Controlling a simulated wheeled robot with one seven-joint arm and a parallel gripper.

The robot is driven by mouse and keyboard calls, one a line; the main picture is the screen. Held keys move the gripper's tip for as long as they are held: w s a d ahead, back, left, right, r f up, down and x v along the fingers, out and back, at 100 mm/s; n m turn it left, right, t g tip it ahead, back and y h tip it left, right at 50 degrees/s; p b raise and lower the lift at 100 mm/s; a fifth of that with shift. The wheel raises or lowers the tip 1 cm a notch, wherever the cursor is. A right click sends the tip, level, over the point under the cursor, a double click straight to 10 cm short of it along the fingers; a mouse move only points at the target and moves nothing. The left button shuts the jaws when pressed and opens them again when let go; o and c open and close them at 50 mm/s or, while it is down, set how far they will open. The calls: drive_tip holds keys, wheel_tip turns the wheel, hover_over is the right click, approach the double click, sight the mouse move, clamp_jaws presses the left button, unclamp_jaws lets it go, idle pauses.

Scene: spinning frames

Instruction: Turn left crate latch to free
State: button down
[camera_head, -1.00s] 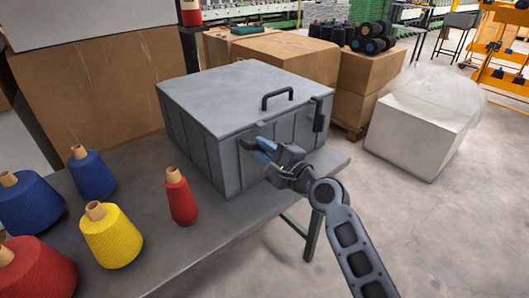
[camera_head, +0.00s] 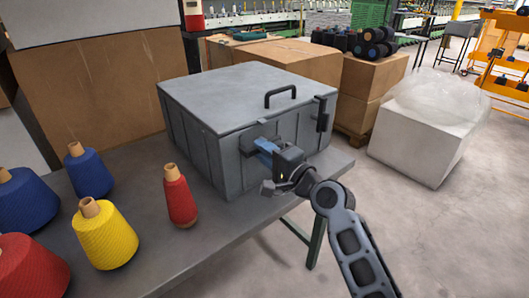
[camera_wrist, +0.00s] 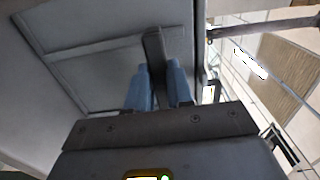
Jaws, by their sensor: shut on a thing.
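The grey lidded crate (camera_head: 185,130) stands on the table, its lid closed. The left crate latch (camera_wrist: 154,45) is a dark narrow bar, seen between my blue fingers in the wrist view. My gripper (camera_head: 261,145) is at the crate's front face, shut on this latch. The fingers and wrist hide much of the latch in the head view, so its exact angle is hard to tell there. The right latch (camera_head: 322,116) is a dark upright bar near the front right corner, and a black handle (camera_head: 281,93) sits on the lid.
Red (camera_head: 179,197), yellow (camera_head: 105,235) and blue yarn cones stand on the table (camera_head: 205,232) left of the crate. Cardboard boxes (camera_head: 290,58) are behind it. A wrapped pale block (camera_head: 415,140) stands on the floor to the right, with open floor in front.

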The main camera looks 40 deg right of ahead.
drive_tip(key=shift+f, duration=0.15)
drive_tip(key=c, duration=1.1)
unclamp_jaws()
drive_tip(key=shift+s, duration=3.9)
drive_tip(key=s+a+f+n+g+h+p, duration=0.1)
drive_tip(key=s+a+f+n, duration=0.25)
drive_tip(key=s, duration=0.55)
drive_tip(key=s+a+f+n+g+h+p, duration=0.15)
drive_tip(key=s+a+n, duration=0.25)
drive_tip(key=s, duration=0.5)
drive_tip(key=s+a+r+n+p, duration=0.1)
drive_tip(key=s+a+r+n, duration=0.1)
drive_tip(key=s, duration=0.4)
drive_tip(key=s+a+r+n+y+p, duration=0.1)
drive_tip(key=s+a+r+n, duration=0.1)
drive_tip(key=s+n, duration=0.3)
drive_tip(key=s+a+r+n+y+p, duration=0.1)
drive_tip(key=s+a+r+n, duration=0.1)
drive_tip(key=s, duration=0.4)
drive_tip(key=shift+s+a+r+n+g+y, duration=0.1)
drive_tip(key=shift+s+r+n+g+y, duration=0.2)
drive_tip(key=shift+r, duration=0.4)
drive_tip(key=shift+s+a+r+n+g+h, duration=0.1)
drive_tip(key=shift+r+n, duration=0.25)
drive_tip(key=shift+r, duration=0.3)
